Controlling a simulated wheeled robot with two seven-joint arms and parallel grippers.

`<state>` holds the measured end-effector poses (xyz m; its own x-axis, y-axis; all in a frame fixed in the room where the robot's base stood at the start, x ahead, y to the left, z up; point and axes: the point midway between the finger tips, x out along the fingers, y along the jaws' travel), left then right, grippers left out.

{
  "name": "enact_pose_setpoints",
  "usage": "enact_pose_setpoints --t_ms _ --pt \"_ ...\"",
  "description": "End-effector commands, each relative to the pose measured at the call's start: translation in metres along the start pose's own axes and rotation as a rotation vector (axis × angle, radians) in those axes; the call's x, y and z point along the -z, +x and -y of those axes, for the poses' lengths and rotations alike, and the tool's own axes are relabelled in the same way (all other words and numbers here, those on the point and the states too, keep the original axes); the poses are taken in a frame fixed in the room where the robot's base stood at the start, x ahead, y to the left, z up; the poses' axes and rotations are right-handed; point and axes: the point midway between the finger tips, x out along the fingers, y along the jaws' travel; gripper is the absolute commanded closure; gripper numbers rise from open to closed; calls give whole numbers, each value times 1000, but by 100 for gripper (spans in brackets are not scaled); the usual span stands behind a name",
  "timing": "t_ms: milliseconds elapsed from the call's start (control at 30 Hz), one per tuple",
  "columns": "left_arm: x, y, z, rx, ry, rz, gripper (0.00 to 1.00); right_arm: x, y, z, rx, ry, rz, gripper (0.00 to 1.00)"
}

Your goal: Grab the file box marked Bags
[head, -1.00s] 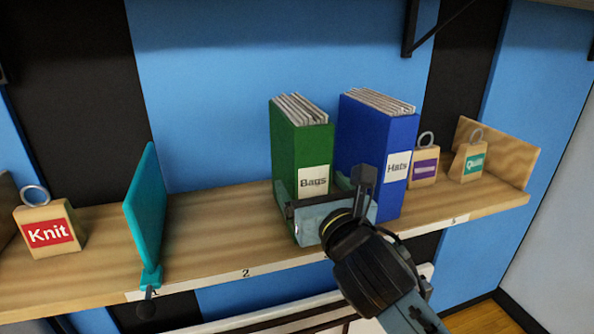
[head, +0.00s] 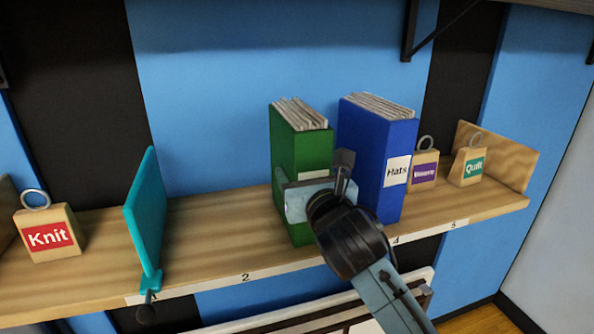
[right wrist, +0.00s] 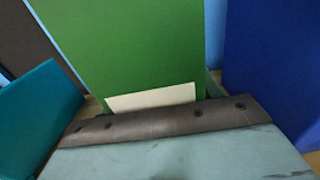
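The green file box (head: 301,155), upright on the shelf and full of papers, carried the word Bags on its white label a second ago. Only a strip of that label shows now above my right gripper (head: 316,186). The gripper is at the box's front, its fingers on either side, and looks shut on it. In the right wrist view the green box (right wrist: 135,45) fills the middle, its label (right wrist: 150,97) just above the gripper's edge, with a fingertip against its right side. My left gripper is not in view.
A blue file box marked Hats (head: 375,150) stands close on the right. A teal divider (head: 147,215) stands to the left, with bare shelf (head: 215,225) between. Tagged weights Knit (head: 47,235), a purple-labelled one (head: 424,172) and Quilt (head: 468,167) also sit on the shelf.

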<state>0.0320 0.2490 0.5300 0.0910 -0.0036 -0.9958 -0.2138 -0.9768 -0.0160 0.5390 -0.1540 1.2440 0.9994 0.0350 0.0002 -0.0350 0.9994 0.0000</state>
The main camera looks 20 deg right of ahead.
Motion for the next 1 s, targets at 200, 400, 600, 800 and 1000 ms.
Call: enact_pose_setpoints --t_ms 200,400,600,800,1000 --pt "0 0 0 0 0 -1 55 0 0 0 0 0 0 67" --pt "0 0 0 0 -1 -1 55 -2 0 0 0 0 6 81" --pt "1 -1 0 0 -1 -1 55 -8 0 0 0 -1 7 81" --pt "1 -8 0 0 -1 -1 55 -42 0 0 0 -1 13 81" --pt "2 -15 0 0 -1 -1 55 -79 -1 0 -1 -1 11 81"
